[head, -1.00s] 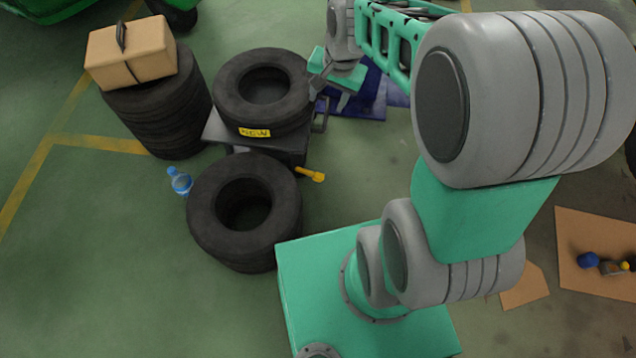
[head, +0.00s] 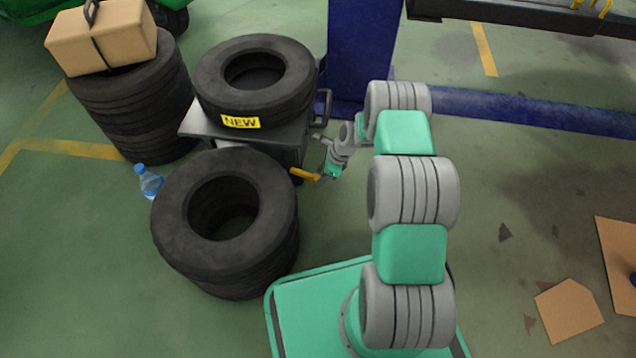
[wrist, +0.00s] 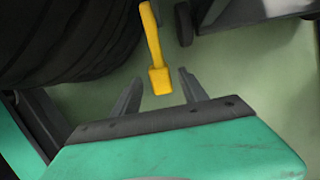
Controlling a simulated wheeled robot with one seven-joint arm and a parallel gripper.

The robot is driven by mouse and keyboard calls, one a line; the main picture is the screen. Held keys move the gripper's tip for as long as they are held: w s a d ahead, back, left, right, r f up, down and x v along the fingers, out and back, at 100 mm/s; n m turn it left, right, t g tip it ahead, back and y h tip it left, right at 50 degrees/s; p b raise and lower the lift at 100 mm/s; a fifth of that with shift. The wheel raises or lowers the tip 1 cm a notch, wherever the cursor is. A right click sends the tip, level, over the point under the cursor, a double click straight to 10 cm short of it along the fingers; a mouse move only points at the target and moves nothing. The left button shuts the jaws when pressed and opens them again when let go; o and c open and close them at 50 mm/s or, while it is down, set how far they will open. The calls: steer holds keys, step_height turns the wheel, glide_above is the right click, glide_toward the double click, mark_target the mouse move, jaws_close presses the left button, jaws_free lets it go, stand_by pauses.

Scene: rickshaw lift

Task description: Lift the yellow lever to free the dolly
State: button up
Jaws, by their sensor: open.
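The yellow lever (head: 304,174) sticks out to the right from the low side of the dark dolly (head: 285,143), between the dolly and the front tire stack. My gripper (head: 323,173) is low beside the lever's outer end. In the wrist view the lever (wrist: 154,52) points toward my open gripper (wrist: 160,90), with its wide end lying between the two fingertips. The jaws are apart from it on both sides. Whether the lever lies level with the fingers in height I cannot tell. A tire with a yellow NEW label (head: 256,75) rests on the dolly.
A front tire stack (head: 235,262) stands close left of the lever. Behind it are another stack (head: 135,105) with a cardboard box (head: 125,35) on top and a water bottle (head: 148,181). A blue post (head: 358,55) rises behind the dolly. Floor right of my arm is mostly clear.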

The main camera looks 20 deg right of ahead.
steer(key=shift+x, duration=1.15)
jaws_close()
stand_by(0.5)
